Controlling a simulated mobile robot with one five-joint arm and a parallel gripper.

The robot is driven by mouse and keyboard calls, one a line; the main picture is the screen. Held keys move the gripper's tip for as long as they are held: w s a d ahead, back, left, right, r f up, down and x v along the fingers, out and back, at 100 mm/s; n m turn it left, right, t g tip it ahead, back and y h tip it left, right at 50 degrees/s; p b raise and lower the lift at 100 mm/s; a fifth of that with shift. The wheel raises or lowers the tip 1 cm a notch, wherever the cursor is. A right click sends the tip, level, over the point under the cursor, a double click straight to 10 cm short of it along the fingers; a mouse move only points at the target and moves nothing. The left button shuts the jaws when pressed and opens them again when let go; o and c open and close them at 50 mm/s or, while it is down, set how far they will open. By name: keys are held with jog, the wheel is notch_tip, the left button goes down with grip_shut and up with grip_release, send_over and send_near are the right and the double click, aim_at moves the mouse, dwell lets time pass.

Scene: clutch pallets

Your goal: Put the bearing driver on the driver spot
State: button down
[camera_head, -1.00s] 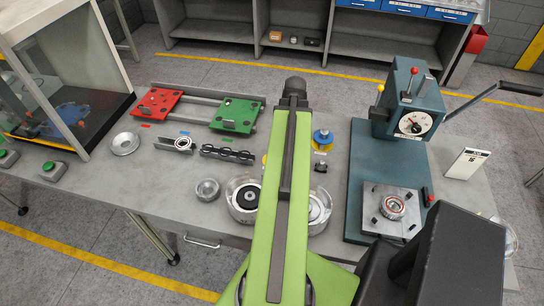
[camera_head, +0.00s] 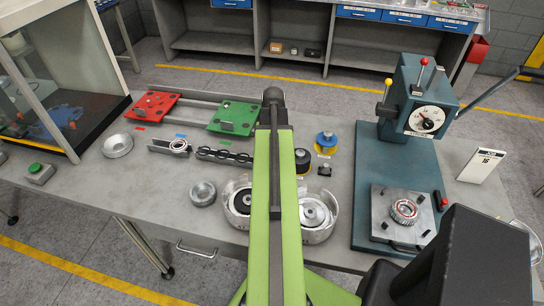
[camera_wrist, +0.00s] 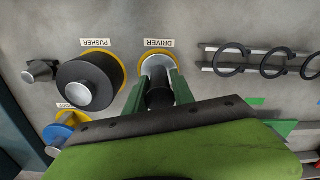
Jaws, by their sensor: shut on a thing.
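In the wrist view my gripper (camera_wrist: 160,84) has its two green fingers shut on the bearing driver (camera_wrist: 159,99). The driver has a dark grip and a wide silver disc at its far end. The disc lies over the driver spot (camera_wrist: 142,71), a yellow ring with an upside-down DRIVER label (camera_wrist: 158,43). A sliver of the ring shows at the disc's edge. I cannot tell whether the disc touches the bench. In the head view my arm hides the fingers, driver and spot.
The black pusher (camera_wrist: 91,81) stands on its ring beside the driver. Black rings on a rack (camera_head: 225,154) lie on the other side. The press (camera_head: 412,115) stands at right.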

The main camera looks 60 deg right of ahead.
jog(key=shift+f, duration=0.1)
jog(key=c, duration=1.1)
grip_release()
notch_tip(320, 180, up, 13)
jog(key=p, duration=1.2)
jog(key=shift+s+f, duration=0.15)
jog(key=shift+f, duration=0.15)
